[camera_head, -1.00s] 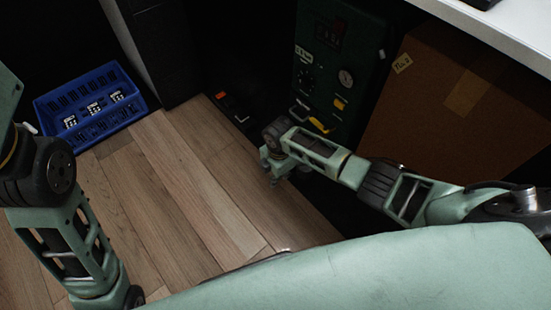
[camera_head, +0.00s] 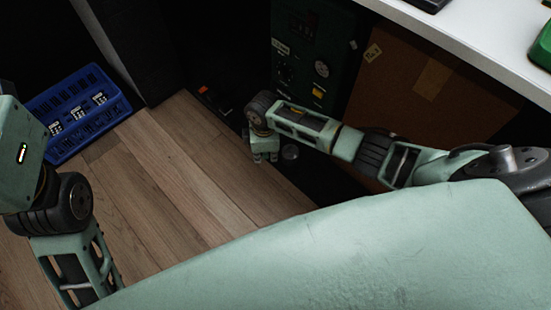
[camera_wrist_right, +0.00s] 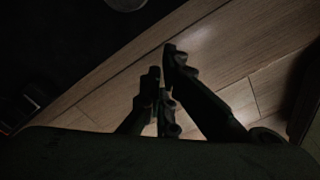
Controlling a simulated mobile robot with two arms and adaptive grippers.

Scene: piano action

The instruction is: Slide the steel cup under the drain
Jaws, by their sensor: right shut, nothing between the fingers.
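A small round grey thing that looks like the steel cup (camera_head: 289,152) stands in the dark strip by the floor's edge. Part of a round rim, likely the same cup (camera_wrist_right: 126,3), shows at the top of the right wrist view. My right gripper (camera_head: 265,157) points down just left of the cup, apart from it in the picture. Its fingers (camera_wrist_right: 162,62) are shut and empty over the wooden floor. The drain cannot be made out; my right arm covers the lower front of the green machine (camera_head: 298,45). Only my left arm shows, not its gripper.
A brown cardboard box (camera_head: 400,92) stands right of the machine, below a white counter (camera_head: 480,35). A blue crate (camera_head: 66,143) with small items sits at far left. A dark object with a red part (camera_head: 209,95) lies left of the machine. The wooden floor (camera_head: 175,165) between is clear.

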